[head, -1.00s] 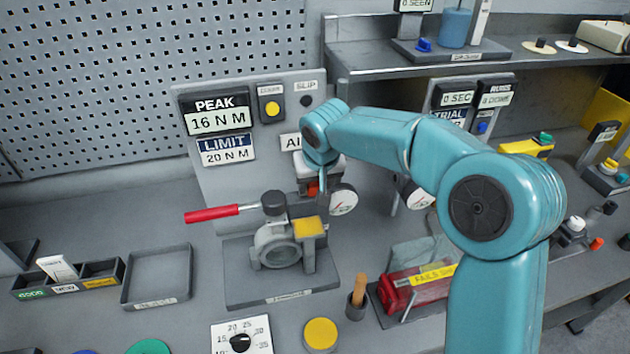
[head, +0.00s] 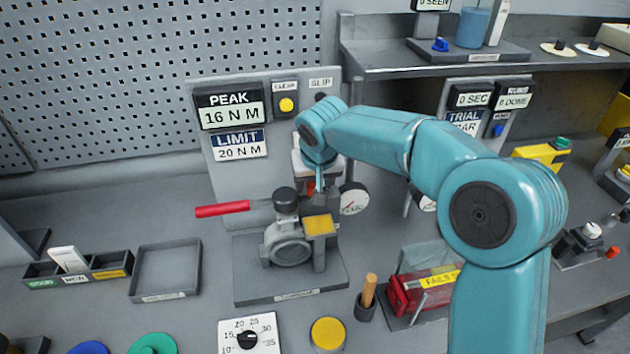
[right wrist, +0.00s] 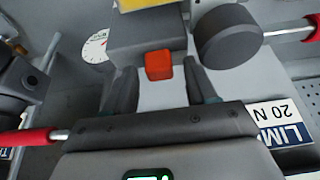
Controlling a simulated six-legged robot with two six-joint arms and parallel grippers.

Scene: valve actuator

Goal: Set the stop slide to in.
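The valve actuator (head: 288,250) stands on a dark base plate, with a red-handled lever (head: 222,209) pointing left and a yellow block (head: 318,226) on its right side. In the right wrist view a small orange-red tab (right wrist: 158,65), perhaps the stop slide, projects from a dark grey block. My right gripper (right wrist: 160,85) is open, with one finger on each side of the tab and visible gaps to it. In the head view my right gripper (head: 316,183) is just above and behind the actuator, partly hidden by its own wrist. My left gripper is out of view.
A panel with a PEAK display (head: 230,107) stands behind the actuator. A round gauge (head: 353,199) is right of my gripper. The wrist view also shows a dark round lever hub (right wrist: 228,36) close by. An empty tray (head: 165,271) lies left, a red box (head: 418,290) right.

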